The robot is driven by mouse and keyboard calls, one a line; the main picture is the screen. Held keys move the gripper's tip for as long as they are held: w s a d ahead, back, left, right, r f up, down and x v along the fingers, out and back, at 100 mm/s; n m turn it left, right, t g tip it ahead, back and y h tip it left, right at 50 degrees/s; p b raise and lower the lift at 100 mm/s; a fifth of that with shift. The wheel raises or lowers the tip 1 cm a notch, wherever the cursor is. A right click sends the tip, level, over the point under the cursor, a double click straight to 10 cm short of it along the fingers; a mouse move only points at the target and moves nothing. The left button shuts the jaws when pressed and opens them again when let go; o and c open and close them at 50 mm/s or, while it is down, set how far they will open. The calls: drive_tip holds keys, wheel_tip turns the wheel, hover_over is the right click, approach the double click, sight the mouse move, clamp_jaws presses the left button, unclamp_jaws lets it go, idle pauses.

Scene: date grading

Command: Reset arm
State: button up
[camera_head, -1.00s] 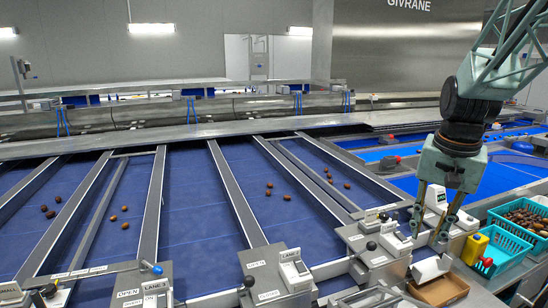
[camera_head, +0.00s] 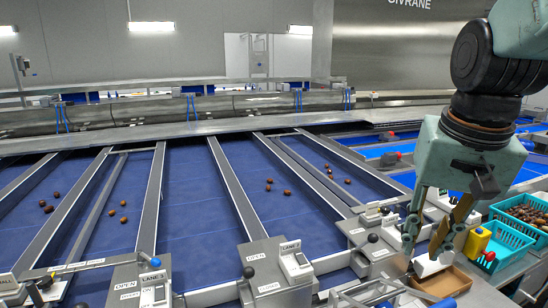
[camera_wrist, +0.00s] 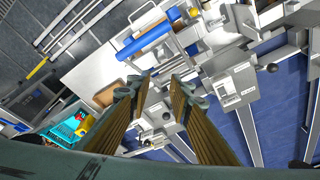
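My gripper (camera_head: 422,250) hangs at the right of the head view, fingers pointing down, above the lane control boxes and an open cardboard box (camera_head: 460,283). In the wrist view my gripper (camera_wrist: 160,84) shows two separated fingers with a clear gap. Nothing is held between them. In the head view a white object (camera_head: 432,264) shows behind the fingertips at the cardboard box; whether the fingers touch it is hard to tell there.
Blue lanes (camera_head: 185,240) with several dates run across the left and middle. Lever boxes (camera_head: 280,265) stand along the front edge. At right are a teal crate (camera_head: 512,245) of dates, a yellow container (camera_head: 477,242) and a red knob-like item (camera_head: 490,256).

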drive_tip(key=s+a+f+n+b, duration=0.1)
drive_tip(key=s+a+n, duration=0.1)
drive_tip(key=s, duration=0.7)
drive_tip(key=s+a+f+n+t+b, duration=0.1)
drive_tip(key=s+a+f+n+b, duration=0.1)
drive_tip(key=s+a, duration=0.3)
drive_tip(key=shift+s, duration=1.95)
drive_tip(key=shift+d, duration=0.2)
